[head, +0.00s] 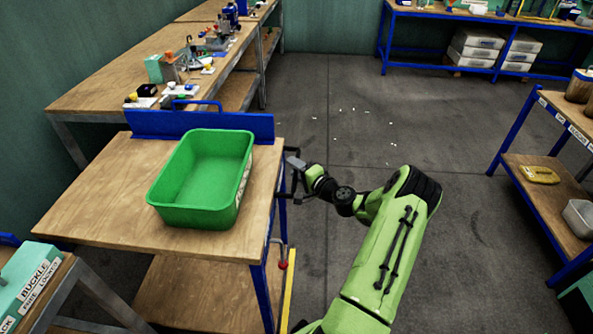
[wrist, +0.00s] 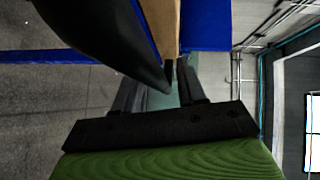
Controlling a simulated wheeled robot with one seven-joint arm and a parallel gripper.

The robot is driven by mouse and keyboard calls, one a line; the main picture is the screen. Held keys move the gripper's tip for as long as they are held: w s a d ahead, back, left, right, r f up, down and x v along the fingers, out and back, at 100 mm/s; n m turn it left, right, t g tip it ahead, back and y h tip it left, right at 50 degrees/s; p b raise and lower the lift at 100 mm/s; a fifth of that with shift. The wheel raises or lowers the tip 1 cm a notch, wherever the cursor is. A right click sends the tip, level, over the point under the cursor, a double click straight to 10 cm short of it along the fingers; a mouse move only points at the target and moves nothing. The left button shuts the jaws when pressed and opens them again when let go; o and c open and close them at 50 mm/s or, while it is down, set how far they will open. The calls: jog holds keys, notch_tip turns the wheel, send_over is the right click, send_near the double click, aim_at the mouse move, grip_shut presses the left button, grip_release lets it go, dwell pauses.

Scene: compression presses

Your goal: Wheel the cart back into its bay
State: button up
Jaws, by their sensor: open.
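The cart has a wooden top (head: 105,205), a blue upright panel (head: 250,127) along its far edge and a lower wooden shelf. A blue loop handle (head: 197,104) shows above the panel. A green bin (head: 199,218) stands upright on the top. My gripper (head: 293,172) is at the cart's right edge, beside the bin. In the wrist view, the open fingers (wrist: 170,92) are close to the cart's wooden edge and blue panel (wrist: 206,25). A dark curved part partly covers the left finger. I cannot tell whether the fingers touch the cart.
A yellow strip (head: 287,300) and a red knob (head: 283,266) are near the cart's right side. A cluttered workbench (head: 95,95) stands behind it. A blue-framed shelf (head: 545,190) is at right. The grey floor between is open, with small white bits (head: 340,143).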

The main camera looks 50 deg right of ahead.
grip_shut()
jog(key=shift+a, duration=0.1)
